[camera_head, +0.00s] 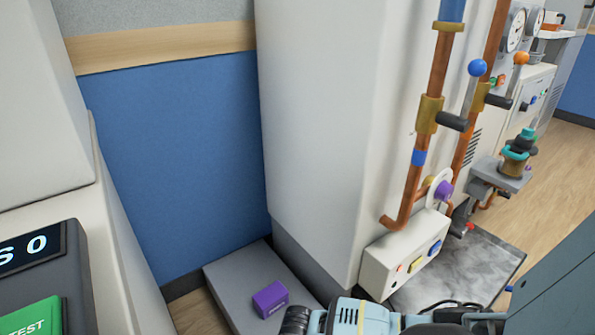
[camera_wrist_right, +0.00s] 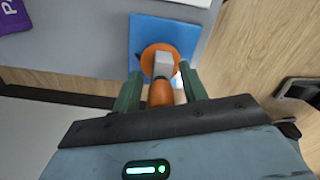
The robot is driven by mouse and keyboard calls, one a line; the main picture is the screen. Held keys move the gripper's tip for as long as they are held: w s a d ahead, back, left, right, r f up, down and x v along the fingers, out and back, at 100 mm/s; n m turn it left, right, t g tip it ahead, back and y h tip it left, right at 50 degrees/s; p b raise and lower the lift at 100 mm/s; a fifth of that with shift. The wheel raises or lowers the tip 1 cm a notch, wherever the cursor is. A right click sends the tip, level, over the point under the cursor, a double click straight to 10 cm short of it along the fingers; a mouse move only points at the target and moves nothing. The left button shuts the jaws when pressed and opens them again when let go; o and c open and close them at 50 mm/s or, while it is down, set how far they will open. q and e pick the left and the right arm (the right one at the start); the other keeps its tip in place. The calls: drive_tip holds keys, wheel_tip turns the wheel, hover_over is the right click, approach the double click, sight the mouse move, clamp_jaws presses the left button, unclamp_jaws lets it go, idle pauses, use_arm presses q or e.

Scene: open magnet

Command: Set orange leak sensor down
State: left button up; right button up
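The orange leak sensor (camera_wrist_right: 160,93), a round orange body with a grey block on it, shows between the two green fingers of my right gripper (camera_wrist_right: 161,70) in the right wrist view. The fingers stand apart, one on each side, with small gaps beside its near part. I cannot tell whether the fingertips touch its round body. A blue square (camera_wrist_right: 146,28) lies behind the sensor; I cannot tell whether they touch. In the head view part of my right arm shows at the bottom edge, and the sensor is not visible. My left gripper is not in view.
A purple box (camera_head: 270,299) lies on a low grey plinth (camera_head: 228,268) beside a tall white cabinet (camera_head: 315,120). Copper pipes (camera_head: 409,185) with valves and a white button box (camera_head: 378,262) are on the right. A console with a green button (camera_head: 35,318) is at left.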

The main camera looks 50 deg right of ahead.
wheel_tip(320, 180, up, 12)
drive_tip(key=p, duration=0.5)
drive_tip(key=shift+f+p, duration=0.25)
drive_tip(key=shift+p, duration=0.1)
drive_tip(key=shift+r, duration=0.4)
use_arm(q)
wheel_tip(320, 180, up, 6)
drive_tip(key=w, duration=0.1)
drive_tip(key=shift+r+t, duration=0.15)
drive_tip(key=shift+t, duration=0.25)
